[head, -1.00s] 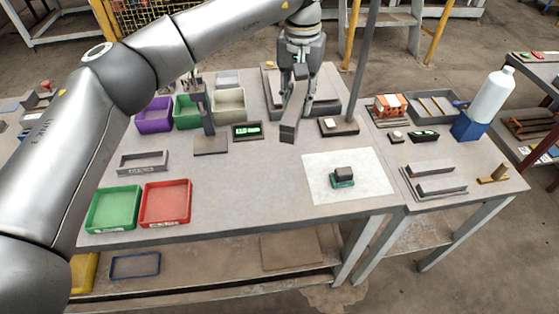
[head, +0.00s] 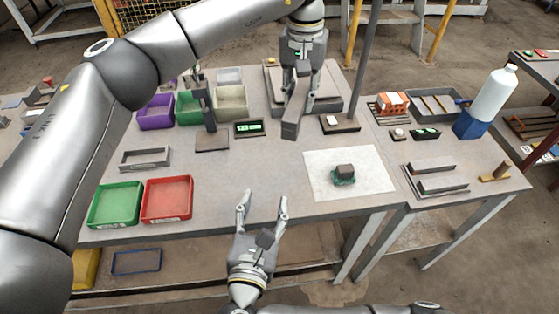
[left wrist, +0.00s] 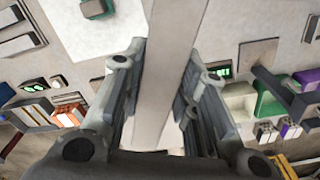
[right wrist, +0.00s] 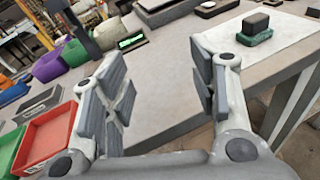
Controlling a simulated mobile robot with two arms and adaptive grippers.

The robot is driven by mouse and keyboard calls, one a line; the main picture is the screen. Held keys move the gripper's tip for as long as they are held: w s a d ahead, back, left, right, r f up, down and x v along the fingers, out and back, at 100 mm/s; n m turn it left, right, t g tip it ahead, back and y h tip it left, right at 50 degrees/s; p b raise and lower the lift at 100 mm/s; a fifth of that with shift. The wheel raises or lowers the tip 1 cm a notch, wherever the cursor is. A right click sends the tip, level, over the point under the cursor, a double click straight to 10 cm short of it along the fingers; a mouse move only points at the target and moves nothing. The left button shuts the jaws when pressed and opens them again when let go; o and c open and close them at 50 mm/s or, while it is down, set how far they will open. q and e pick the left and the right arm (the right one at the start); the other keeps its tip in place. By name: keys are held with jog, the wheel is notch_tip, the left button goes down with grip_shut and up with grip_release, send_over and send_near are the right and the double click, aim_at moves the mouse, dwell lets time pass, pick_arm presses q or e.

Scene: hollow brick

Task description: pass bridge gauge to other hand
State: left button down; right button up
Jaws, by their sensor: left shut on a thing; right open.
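The bridge gauge (head: 291,122), a long plain grey bar, hangs below my left gripper (head: 302,72) over the back middle of the table. My left gripper is shut on it. In the left wrist view the bar (left wrist: 163,75) runs lengthwise between the fingers, and its held part is partly hidden. My right gripper (head: 263,203) is open and empty at the table's front edge, well in front of the gauge and apart from it. In the right wrist view its fingers (right wrist: 160,85) are spread with only table between them.
Green (head: 115,206) and red (head: 167,199) trays lie front left. A white sheet (head: 375,184) with a dark block on a green base (head: 344,174) lies front right. A display box (head: 249,128) and a post stand (head: 211,141) stand behind. The table's middle is clear.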

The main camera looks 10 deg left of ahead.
aim_at(297, 118)
notch_tip(297, 118, up, 12)
jog(key=w+d+t+h, duration=0.2)
jog(key=w+d+h, duration=0.1)
jog(key=w, duration=0.3)
jog(key=w+d, duration=0.1)
jog(key=w, duration=0.7)
jog(key=shift+w+d+r, duration=0.15)
jog(key=shift+d+r, duration=0.1)
jog(key=shift+d, duration=0.1)
pick_arm(q)
jog(key=shift+a, duration=0.1)
pick_arm(e)
jog(key=shift+d, duration=0.1)
grip_shut()
pick_arm(q)
jog(key=c, duration=1.1)
grip_release()
jog(key=shift+o, duration=0.2)
jog(key=shift+r, duration=0.1)
